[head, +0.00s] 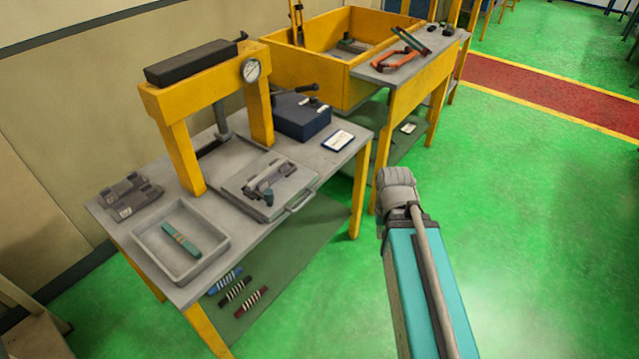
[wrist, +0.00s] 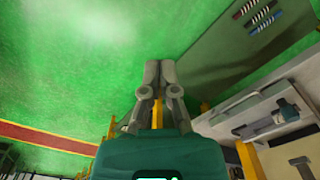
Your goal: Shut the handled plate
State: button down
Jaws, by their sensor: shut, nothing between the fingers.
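The handled plate (head: 243,194) is a flat grey plate with a bar handle (head: 301,203) on its front edge. It lies on the press table, out in front of the yellow press frame (head: 180,115), and bears a grey fixture (head: 268,182). In the wrist view a grey plate with a handle, likely the same one, shows at the right (wrist: 222,122). My gripper (wrist: 159,68) is shut and empty, over green floor and apart from the plate, which lies off to its right in that view. In the head view my arm's link shows right of the table; the fingers cannot be made out.
A grey tray (head: 150,243) with a green part is at the table's front left. A dark blue box (head: 301,119) and a white card (head: 338,140) are at the right. Green floor (head: 540,210) right of the table is clear.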

aim_at(312, 181)
jog(key=w+a+f+m+t+y+b, duration=0.25)
jog(key=w+a+f+y+b, duration=0.8)
jog(key=b, duration=0.65)
jog(key=w+d+f+m+t+y+b, duration=0.2)
jog(key=w+t+b, duration=0.2)
jog(key=w+b, duration=0.3)
jog(key=w+d+f+m+t+y+b, duration=0.1)
jog(key=w+d+f+m+t+b, duration=0.1)
jog(key=w+b, duration=0.6)
jog(key=shift+d+f+m+t+y+b, duration=0.3)
jog(key=shift+m+t+b, duration=0.35)
jog(key=shift+t, duration=0.6)
jog(key=shift+a+r, duration=0.15)
jog(key=shift+a, duration=0.05)
jog(key=x, duration=1.4)
